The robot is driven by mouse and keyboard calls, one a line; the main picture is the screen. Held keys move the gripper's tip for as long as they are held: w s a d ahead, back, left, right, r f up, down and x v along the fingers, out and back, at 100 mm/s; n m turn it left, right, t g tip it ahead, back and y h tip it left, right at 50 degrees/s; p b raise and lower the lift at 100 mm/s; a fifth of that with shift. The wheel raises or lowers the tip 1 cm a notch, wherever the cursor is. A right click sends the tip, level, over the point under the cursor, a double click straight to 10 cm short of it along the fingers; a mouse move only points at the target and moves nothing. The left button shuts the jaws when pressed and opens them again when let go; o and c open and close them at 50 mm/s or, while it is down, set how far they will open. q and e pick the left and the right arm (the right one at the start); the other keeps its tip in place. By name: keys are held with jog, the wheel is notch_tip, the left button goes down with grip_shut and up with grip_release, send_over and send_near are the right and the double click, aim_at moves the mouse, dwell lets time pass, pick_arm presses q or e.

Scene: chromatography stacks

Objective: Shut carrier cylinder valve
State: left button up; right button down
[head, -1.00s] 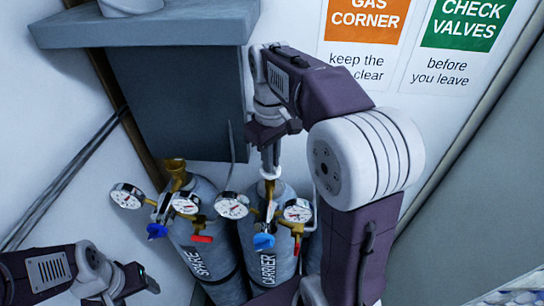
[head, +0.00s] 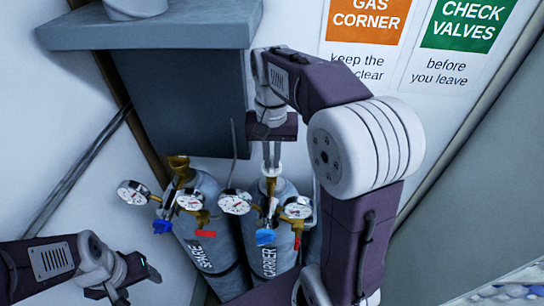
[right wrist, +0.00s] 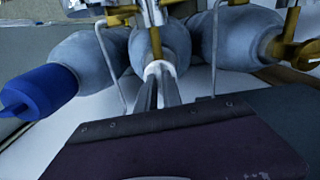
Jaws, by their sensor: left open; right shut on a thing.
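The carrier cylinder (head: 283,255) is grey with a white CARRIER label and stands at the centre of the head view. Its brass valve (head: 267,187) is on top, with a small white handwheel (head: 271,172). My right gripper (head: 271,166) points down from above and is shut on this handwheel. In the right wrist view both fingers meet the white handwheel (right wrist: 158,68), partly covering it. My left gripper (head: 138,283) is open and empty at the lower left, away from the cylinders.
The spare cylinder (head: 208,255) stands just left of the carrier cylinder, with its own gauges and blue knob (head: 162,227). A grey shelf (head: 190,35) juts out above and behind. Two wall signs hang at the upper right. My right arm fills the space right of the cylinders.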

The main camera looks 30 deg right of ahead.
aim_at(272, 162)
jog(key=shift+m, duration=0.5)
jog(key=c, duration=1.5)
grip_release()
jog(key=shift+w+d, duration=0.1)
jog(key=shift+w, duration=0.1)
notch_tip(272, 162, up, 9)
